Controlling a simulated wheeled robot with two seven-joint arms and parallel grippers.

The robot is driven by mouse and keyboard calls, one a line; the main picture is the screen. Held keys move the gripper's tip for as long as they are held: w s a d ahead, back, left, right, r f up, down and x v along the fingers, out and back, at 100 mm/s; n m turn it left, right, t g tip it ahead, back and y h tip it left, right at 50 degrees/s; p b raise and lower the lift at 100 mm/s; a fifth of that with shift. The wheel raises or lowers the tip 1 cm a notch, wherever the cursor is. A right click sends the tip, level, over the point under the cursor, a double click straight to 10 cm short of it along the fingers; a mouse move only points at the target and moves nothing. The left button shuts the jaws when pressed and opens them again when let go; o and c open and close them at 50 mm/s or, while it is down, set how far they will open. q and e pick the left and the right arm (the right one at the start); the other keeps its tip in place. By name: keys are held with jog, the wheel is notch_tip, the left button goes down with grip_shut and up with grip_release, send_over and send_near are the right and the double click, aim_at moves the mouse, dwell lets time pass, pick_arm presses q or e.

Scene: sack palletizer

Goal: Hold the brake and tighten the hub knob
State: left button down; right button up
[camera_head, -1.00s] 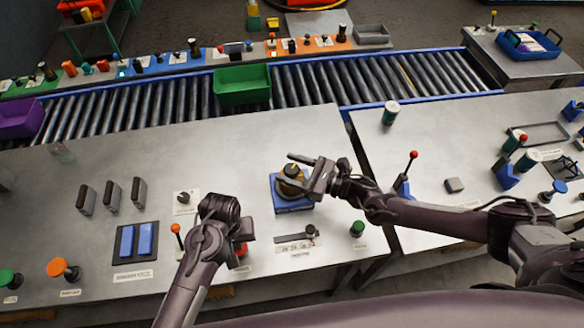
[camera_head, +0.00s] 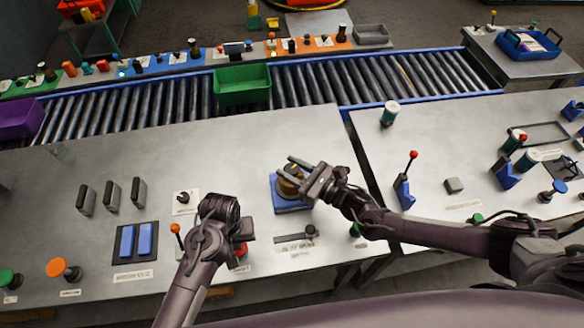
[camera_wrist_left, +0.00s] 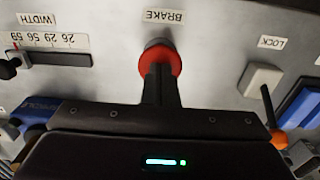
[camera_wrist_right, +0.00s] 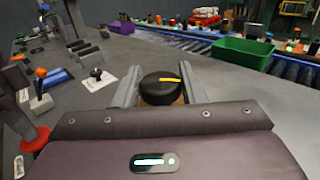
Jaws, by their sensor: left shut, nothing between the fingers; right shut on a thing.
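The hub knob (camera_wrist_right: 160,88) is round and black with a yellow mark, seen in the right wrist view between the two fingers. My right gripper (camera_head: 294,174) is shut on it, above the blue hub base (camera_head: 292,205) in the head view. The gripper partly hides the knob there. The red brake button (camera_wrist_left: 163,58), labelled BRAKE, is in the left wrist view. My left gripper (camera_wrist_left: 160,82) is shut and empty, its closed fingertips at the button and seemingly against it. In the head view the arm partly hides the brake (camera_head: 241,250).
A width slider (camera_head: 296,236) lies just in front of the hub. An orange-topped lever (camera_head: 176,229) stands left of my left gripper. Blue pads (camera_head: 146,239) and several grey blocks (camera_head: 112,191) sit further left. A roller conveyor with a green bin (camera_head: 242,85) runs behind.

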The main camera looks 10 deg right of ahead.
jog(key=m+t+h, duration=0.3)
jog(key=h, duration=0.1)
jog(key=shift+s+a+m, duration=0.1)
jog(key=shift+a+m, duration=0.05)
jog(key=shift+m, duration=0.15)
jog(key=shift+m+t+h, duration=0.5)
jog(key=shift+m+h, duration=0.35)
jog(key=shift+h, duration=0.55)
jog(key=shift+m+t+h, duration=0.5)
jog(key=shift+m+h, duration=0.35)
jog(key=shift+h, duration=0.85)
jog(key=o, duration=1)
jog(key=shift+s, duration=0.35)
jog(key=s+d, duration=0.2)
jog(key=s, duration=0.9)
